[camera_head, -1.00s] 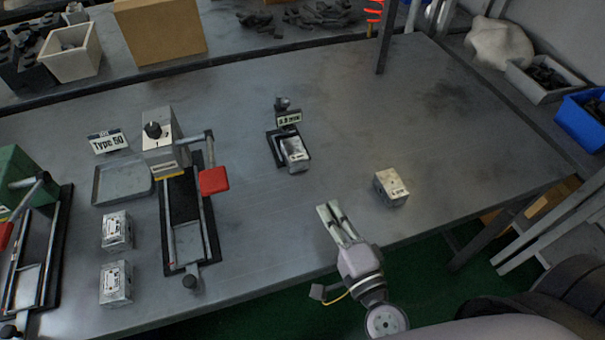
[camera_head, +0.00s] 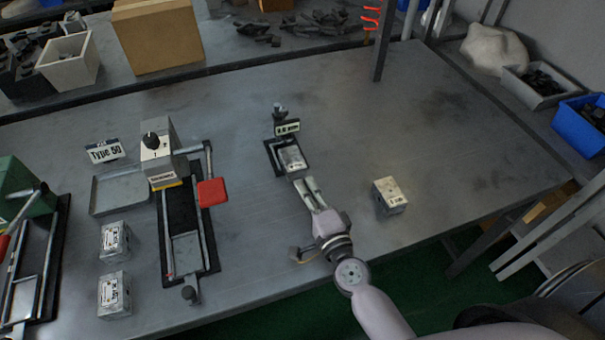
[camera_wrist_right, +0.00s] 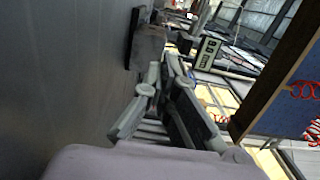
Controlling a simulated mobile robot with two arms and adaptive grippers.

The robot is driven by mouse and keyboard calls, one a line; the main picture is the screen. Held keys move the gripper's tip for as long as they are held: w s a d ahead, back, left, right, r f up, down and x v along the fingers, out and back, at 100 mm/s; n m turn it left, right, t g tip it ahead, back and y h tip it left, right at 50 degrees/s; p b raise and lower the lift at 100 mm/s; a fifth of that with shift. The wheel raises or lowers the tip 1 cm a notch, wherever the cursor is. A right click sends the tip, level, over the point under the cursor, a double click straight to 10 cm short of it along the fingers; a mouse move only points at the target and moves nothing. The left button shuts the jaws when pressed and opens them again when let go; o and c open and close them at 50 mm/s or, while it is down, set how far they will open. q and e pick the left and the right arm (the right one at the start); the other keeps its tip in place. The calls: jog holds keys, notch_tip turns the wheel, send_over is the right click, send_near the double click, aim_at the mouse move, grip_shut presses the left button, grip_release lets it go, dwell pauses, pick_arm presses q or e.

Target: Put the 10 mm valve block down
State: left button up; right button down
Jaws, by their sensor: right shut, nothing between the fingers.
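In the right wrist view the gripper (camera_wrist_right: 172,62) points at the block (camera_wrist_right: 150,42). Another block (camera_head: 390,195) with a pale top stands alone on the table to the right. Which block is the 10 mm one is not legible. My left gripper is not in view.
A device with a red handle (camera_head: 212,192) stands left of my gripper. The table's right back (camera_head: 440,120) is clear.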

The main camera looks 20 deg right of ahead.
aim_at(298, 171)
jog(key=shift+w+a, duration=0.1)
jog(key=shift+w, duration=1.4)
jog(key=w+p, duration=0.1)
jog(key=w, duration=0.4)
jog(key=shift+a, duration=0.2)
jog(key=shift+r, duration=0.1)
